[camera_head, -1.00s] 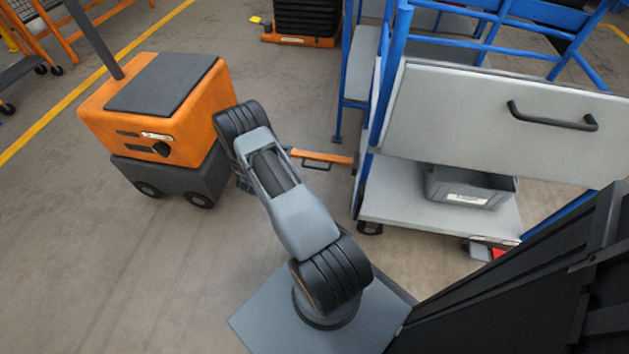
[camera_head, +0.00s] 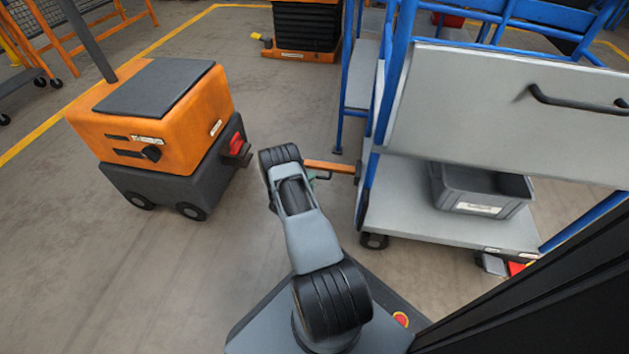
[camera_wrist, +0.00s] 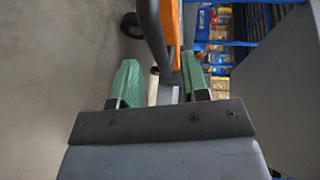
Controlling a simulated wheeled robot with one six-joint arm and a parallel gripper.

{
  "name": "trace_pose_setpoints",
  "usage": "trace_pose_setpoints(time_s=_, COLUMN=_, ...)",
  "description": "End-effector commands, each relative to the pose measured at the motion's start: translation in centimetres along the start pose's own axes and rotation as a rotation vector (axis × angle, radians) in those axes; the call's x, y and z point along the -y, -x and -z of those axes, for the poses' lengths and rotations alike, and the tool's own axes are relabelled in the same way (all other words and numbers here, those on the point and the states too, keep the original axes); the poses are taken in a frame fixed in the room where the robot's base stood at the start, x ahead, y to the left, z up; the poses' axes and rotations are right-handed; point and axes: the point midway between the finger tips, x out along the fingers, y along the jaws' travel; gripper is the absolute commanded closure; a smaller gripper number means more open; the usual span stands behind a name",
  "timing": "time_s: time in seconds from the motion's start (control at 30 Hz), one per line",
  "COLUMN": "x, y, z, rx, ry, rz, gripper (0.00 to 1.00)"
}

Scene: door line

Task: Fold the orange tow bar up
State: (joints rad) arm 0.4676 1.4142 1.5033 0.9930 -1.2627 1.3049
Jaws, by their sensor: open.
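The orange tow bar (camera_head: 330,166) sticks out level to the left from the blue and grey cart (camera_head: 460,222), toward the orange tug (camera_head: 150,115). Its free end is hidden behind my arm in the head view. In the wrist view, the orange bar (camera_wrist: 174,22) and a dark grip bar (camera_wrist: 150,30) beside it run up from between and beyond my green fingers. My gripper (camera_wrist: 160,78) is open, with the fingers on either side of the bar's end. I cannot tell whether a finger touches it. In the head view the fingers are mostly hidden by my arm.
The tug stands apart to the left, its red and dark hitch (camera_head: 238,148) facing the bar. The cart's grey panel has a black handle (camera_head: 575,103), and a grey bin (camera_head: 480,190) sits on its lower deck. Open floor lies between tug and cart.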

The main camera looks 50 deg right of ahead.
Motion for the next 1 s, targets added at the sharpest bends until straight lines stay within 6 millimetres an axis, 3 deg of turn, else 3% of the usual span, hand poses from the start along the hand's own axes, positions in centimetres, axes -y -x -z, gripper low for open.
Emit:
trace_pose_setpoints(time_s=0.1, x=-0.2, y=-1.7, z=0.0, rx=-0.001, ry=-0.002, rz=0.0, gripper=0.58)
trace_pose_setpoints(time_s=0.3, x=-0.1, y=-3.3, z=0.0, rx=0.001, ry=-0.001, rz=0.0, gripper=0.58)
trace_pose_setpoints(time_s=0.7, x=0.1, y=-3.7, z=0.0, rx=0.001, ry=0.001, rz=-0.001, gripper=0.58)
trace_pose_setpoints(time_s=1.0, x=0.0, y=-3.7, z=0.0, rx=0.001, ry=0.001, rz=-0.001, gripper=0.86)
